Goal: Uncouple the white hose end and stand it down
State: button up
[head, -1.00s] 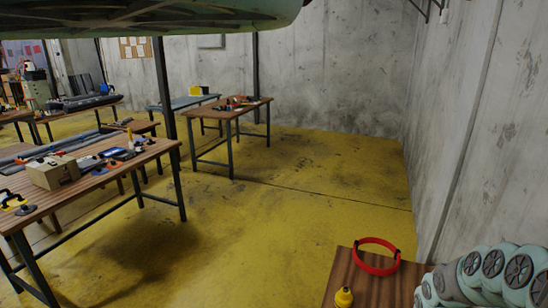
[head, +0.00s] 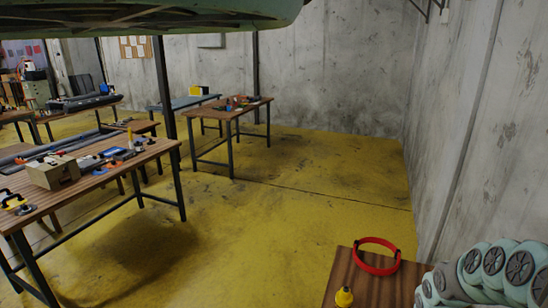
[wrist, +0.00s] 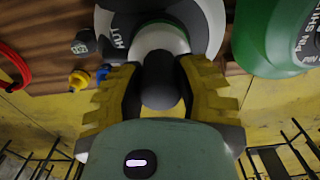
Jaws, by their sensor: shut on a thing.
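In the wrist view my gripper (wrist: 158,88) has its two yellow-padded fingers closed on a dark grey rounded piece (wrist: 160,82). A white collar (wrist: 160,42) sits directly behind that piece and appears joined to it; I take the two as the white hose end. Whether it is still coupled cannot be told, as the joint is hidden. My gripper is outside the head view.
A green lettered container (wrist: 275,40) is close on the right. A yellow fitting (wrist: 78,80), a blue fitting (wrist: 103,72) and a red ring (wrist: 14,68) lie to the left. Yellow floor beyond is clear.

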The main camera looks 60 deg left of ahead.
grip_shut()
jog(key=shift+d+f+n+b, duration=0.1)
jog(key=shift+f+n+b, duration=0.05)
jog(key=shift+n+b, duration=0.35)
jog(key=n, duration=0.3)
jog(key=shift+b, duration=0.35)
jog(key=shift+n, duration=1.2)
jog(key=shift+n+b, duration=0.3)
jog(key=shift+n, duration=0.6)
jog(key=n, duration=0.4)
